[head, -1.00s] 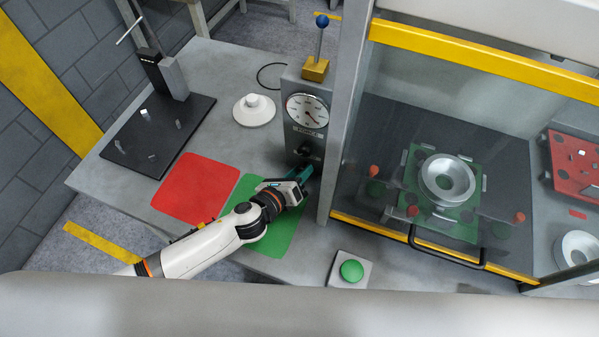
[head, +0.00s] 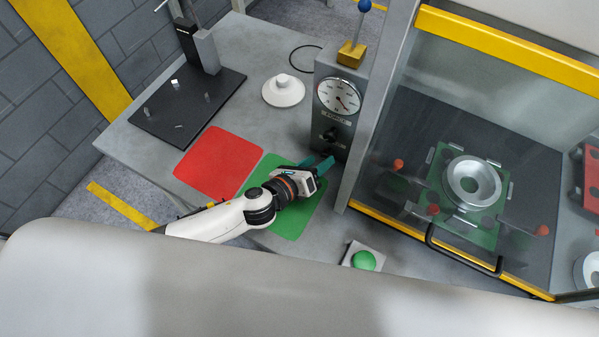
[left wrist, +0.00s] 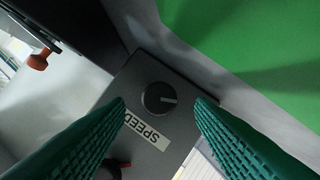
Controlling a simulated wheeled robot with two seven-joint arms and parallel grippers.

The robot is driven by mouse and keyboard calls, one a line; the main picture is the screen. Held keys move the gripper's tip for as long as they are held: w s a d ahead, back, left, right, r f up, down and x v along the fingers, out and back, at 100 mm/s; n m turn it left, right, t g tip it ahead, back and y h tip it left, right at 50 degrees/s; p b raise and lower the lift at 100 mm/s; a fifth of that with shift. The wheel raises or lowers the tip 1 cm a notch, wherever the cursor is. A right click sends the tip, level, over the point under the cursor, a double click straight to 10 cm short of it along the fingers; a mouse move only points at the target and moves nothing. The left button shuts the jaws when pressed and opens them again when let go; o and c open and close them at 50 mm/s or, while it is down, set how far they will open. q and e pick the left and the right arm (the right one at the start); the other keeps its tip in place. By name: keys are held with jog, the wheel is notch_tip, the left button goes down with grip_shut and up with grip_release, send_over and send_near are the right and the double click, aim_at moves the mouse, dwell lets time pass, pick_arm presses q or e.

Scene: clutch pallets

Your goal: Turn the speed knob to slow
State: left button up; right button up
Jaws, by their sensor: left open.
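The speed knob (left wrist: 158,98) is a round dark dial with a pale pointer line. It sits on a grey panel above the white SPEED label (left wrist: 148,132) and its line points right in the left wrist view. In the head view a dark knob (head: 331,134) shows on the grey control box (head: 352,105), under the round gauge (head: 339,96). My left gripper (head: 321,164) is open in front of the box's lower part. Its green fingers (left wrist: 160,108) stand either side of the knob in the wrist view, with no contact visible. My right gripper is not in view.
A blue-topped lever (head: 364,6) stands on the box. A glass-fronted enclosure with a yellow frame (head: 510,50) stands close on the right. A green button (head: 364,261) is at the front edge. Red (head: 218,162) and green (head: 291,225) mats lie flat.

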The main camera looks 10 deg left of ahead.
pick_arm(q)
jog(key=b+v, duration=0.1)
jog(key=v, duration=0.7)
jog(key=shift+s+a, duration=0.15)
jog(key=shift+s, duration=0.05)
jog(key=shift+s+a+r, duration=0.25)
jog(key=shift+s+r, duration=0.05)
jog(key=shift+s, duration=0.1)
